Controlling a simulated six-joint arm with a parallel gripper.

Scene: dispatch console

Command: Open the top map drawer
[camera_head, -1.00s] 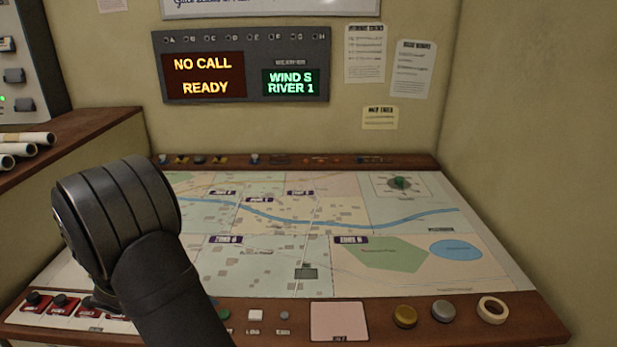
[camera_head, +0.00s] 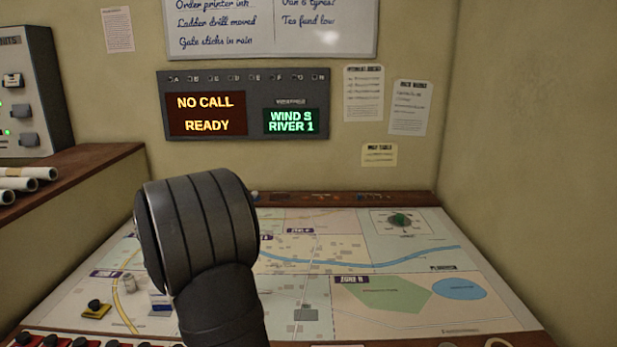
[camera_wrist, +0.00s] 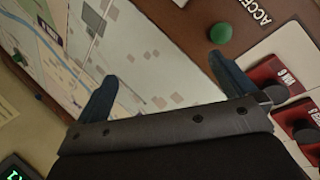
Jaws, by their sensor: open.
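No map drawer can be made out in either view. My gripper (camera_wrist: 166,85) shows in the wrist view with its two blue-grey fingers spread apart and nothing between them. It is over the front edge of the map desk, with the printed map (camera_wrist: 130,55) beneath and to the left and the wooden control strip to the right. In the head view my arm stands in front of the desk and my gripper's fingers are hidden.
A green button (camera_wrist: 220,33) and red switches (camera_wrist: 262,77) lie near my right finger in the wrist view. The map desk (camera_head: 390,320) fills the front. Rolled papers (camera_head: 30,173) lie on the left shelf. A display panel (camera_head: 245,104) hangs behind.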

